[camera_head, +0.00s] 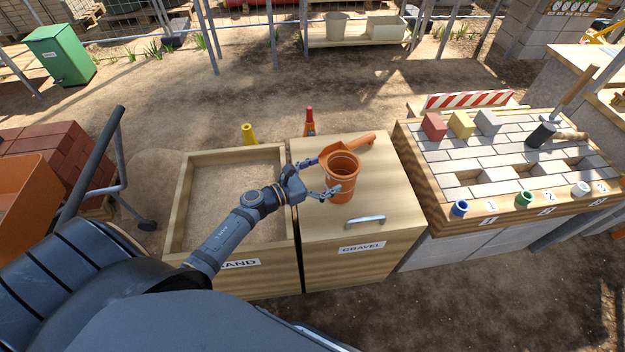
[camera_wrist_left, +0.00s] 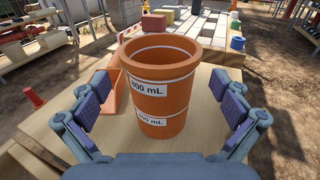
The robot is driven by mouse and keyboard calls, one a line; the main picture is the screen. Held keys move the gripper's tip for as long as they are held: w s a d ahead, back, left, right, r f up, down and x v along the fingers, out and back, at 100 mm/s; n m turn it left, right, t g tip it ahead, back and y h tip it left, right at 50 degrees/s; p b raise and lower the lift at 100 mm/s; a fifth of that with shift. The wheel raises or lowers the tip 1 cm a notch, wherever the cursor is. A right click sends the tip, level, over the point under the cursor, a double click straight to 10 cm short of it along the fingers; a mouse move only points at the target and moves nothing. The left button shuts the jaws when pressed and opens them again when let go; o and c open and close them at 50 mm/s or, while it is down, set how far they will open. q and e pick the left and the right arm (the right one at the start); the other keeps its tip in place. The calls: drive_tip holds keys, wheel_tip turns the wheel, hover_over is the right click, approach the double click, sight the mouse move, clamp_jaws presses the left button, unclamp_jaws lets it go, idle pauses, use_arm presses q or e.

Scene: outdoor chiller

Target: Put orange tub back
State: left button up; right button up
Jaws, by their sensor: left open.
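The orange tub (camera_head: 341,180) stands upright on the closed wooden lid of the gravel box (camera_head: 300,232). In the left wrist view the tub (camera_wrist_left: 160,88) shows white labels, the upper one reading 800 mL. My left gripper (camera_head: 326,178) is open at the tub's left side. In the left wrist view its fingers (camera_wrist_left: 163,112) stand spread on either side of the tub, with gaps to it. An orange scoop (camera_head: 350,144) lies on the lid just behind the tub. My right gripper is not in view.
The open sand box (camera_head: 187,160) is left of the gravel box. To the right, a paving bench (camera_head: 480,165) holds coloured blocks, a mallet (camera_head: 543,134) and small coloured cups. The lid's front, near its handle (camera_head: 366,221), is clear.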

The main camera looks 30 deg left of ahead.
use_arm(q)
drive_tip(key=b+v, duration=0.1)
drive_tip(key=v, duration=0.5)
drive_tip(key=shift+s+a, duration=0.25)
drive_tip(key=shift+s, duration=0.1)
